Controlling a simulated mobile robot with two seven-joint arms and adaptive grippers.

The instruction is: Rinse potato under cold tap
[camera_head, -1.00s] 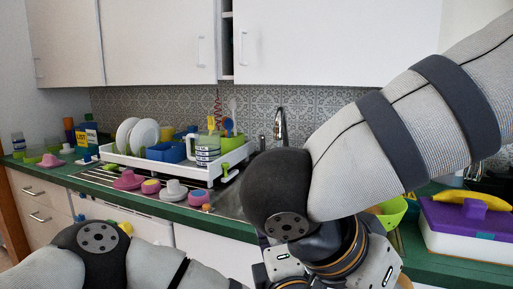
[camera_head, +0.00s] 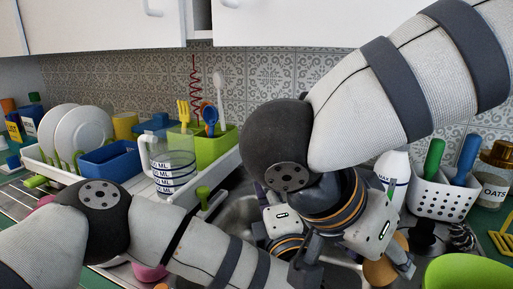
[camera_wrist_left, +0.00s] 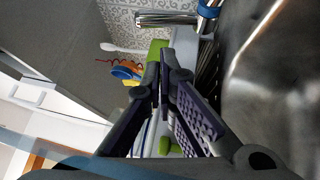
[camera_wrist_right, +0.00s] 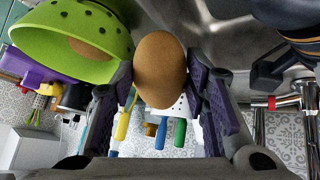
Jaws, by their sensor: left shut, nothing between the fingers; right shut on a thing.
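The brown potato (camera_wrist_right: 160,70) is between the fingers of my right gripper (camera_wrist_right: 160,85), which is shut on it. In the head view the potato (camera_head: 380,271) shows partly, below my right wrist. The steel sink (camera_wrist_right: 222,32) lies beyond it; it also fills the right of the left wrist view (camera_wrist_left: 275,95). A chrome tap part with a red band (camera_wrist_right: 284,102) is right of the potato in the right wrist view. A chrome part with a blue band (camera_wrist_left: 208,11) is at the top of the left wrist view. My left gripper (camera_wrist_left: 165,65) is shut and empty.
A green colander (camera_wrist_right: 60,50) with a brown item inside is beside the potato. A white perforated holder (camera_head: 435,199) and an oats jar (camera_head: 493,172) stand at right. The dish rack (camera_head: 140,182) with plates, a blue tub and a measuring jug (camera_head: 172,165) is at left.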

